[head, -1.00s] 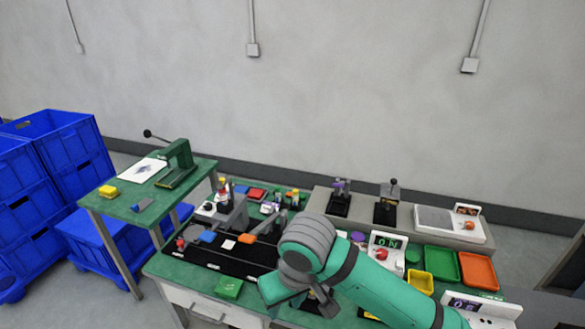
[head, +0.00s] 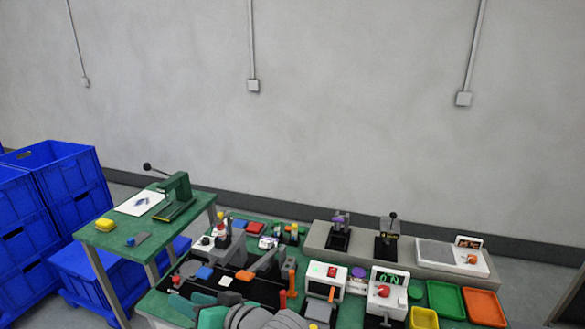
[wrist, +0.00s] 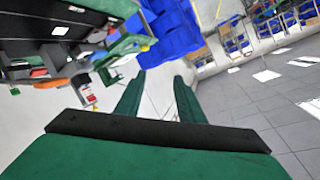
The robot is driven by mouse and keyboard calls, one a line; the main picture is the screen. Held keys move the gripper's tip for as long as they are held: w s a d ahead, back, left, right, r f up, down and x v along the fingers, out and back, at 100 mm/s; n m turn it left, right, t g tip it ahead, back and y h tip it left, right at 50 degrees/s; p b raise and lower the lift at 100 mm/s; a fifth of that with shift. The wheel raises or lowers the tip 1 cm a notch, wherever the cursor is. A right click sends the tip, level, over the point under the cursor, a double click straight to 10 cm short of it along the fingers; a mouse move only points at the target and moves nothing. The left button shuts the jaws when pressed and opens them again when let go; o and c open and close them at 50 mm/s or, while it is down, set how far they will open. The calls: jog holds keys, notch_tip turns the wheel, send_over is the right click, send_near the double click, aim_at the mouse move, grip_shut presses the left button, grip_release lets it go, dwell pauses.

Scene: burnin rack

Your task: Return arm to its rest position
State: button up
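My arm (head: 262,317) shows only as grey and green links at the bottom edge of the head view, in front of the bench. The gripper end is not clearly visible there. In the wrist view my gripper (wrist: 158,98) has two green fingers standing apart with nothing between them. It is in free air, with grey floor and blue crates beyond it. The wrist picture is tilted.
A green bench (head: 163,306) with instruments and coloured trays fills the lower middle. A side table (head: 115,238) holds a green press (head: 177,190). Blue crates (head: 60,190) stand at the left. Open floor (wrist: 265,115) shows at right in the wrist view.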

jog(key=s+d+f+m+t+h, duration=0.4)
jog(key=s+d+f+m+h, duration=0.15)
jog(key=f, duration=0.45)
jog(key=s+d+f+m+t+h, duration=0.5)
jog(key=s+d+f+m, duration=0.15)
jog(key=f, duration=0.25)
jog(key=s+d+f+n, duration=0.1)
jog(key=s+d+n, duration=0.1)
jog(key=s, duration=0.5)
jog(key=s+d+f+n+g+h, duration=0.1)
jog(key=s+d+n, duration=0.2)
jog(key=s, duration=0.5)
jog(key=s+d+f+n+h, duration=0.1)
jog(key=s+d+n, duration=0.1)
jog(key=s+d, duration=0.2)
jog(key=shift+s+d+f+n, duration=0.3)
jog(key=shift+s+d+f, duration=0.05)
jog(key=shift+s, duration=1.35)
